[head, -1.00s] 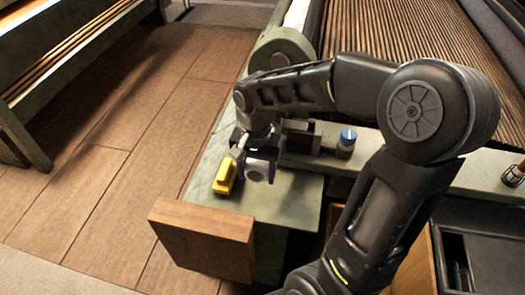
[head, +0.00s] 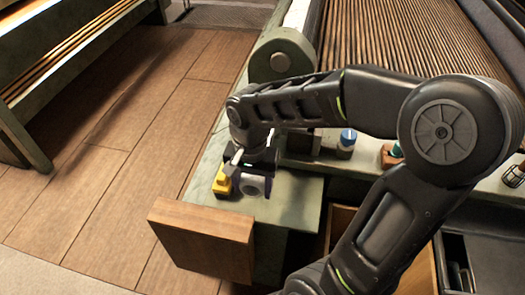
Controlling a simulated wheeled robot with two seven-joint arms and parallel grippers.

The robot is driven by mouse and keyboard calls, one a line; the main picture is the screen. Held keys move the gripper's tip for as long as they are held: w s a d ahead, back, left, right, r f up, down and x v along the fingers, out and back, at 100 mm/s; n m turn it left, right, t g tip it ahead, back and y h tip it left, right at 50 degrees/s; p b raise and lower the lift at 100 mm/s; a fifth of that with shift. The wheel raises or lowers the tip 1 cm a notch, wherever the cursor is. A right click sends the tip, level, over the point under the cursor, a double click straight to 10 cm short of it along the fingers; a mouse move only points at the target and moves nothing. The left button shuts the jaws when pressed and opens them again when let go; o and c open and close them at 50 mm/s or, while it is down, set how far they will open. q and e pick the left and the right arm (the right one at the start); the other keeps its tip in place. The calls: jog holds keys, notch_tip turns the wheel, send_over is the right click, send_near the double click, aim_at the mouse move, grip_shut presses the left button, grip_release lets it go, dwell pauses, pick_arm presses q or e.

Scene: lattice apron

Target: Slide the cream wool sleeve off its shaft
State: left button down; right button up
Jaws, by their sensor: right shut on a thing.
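My right gripper (head: 250,176) is low over the front left of the green-grey ledge (head: 292,192), its jaws closed. A pale, round-ended piece (head: 253,186) with a dark rim shows at the jaws; it looks like the cream wool sleeve, though it is small and partly covered. I cannot make out the shaft. My left gripper is not in view.
A brown wooden block (head: 203,240) stands at the ledge's front. A blue-capped jar (head: 347,140) and a wooden holder with a green-topped item (head: 394,153) stand to the right. A large roller (head: 280,60) and slatted bed (head: 380,40) lie behind.

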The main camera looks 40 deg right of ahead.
jog(key=shift+s+a, duration=0.2)
jog(key=shift+r, duration=0.1)
jog(key=s+a+r+p, duration=0.2)
jog(key=a, duration=0.1)
jog(key=shift+s+r, duration=0.25)
jog(key=shift+r, duration=0.15)
dwell(0.4)
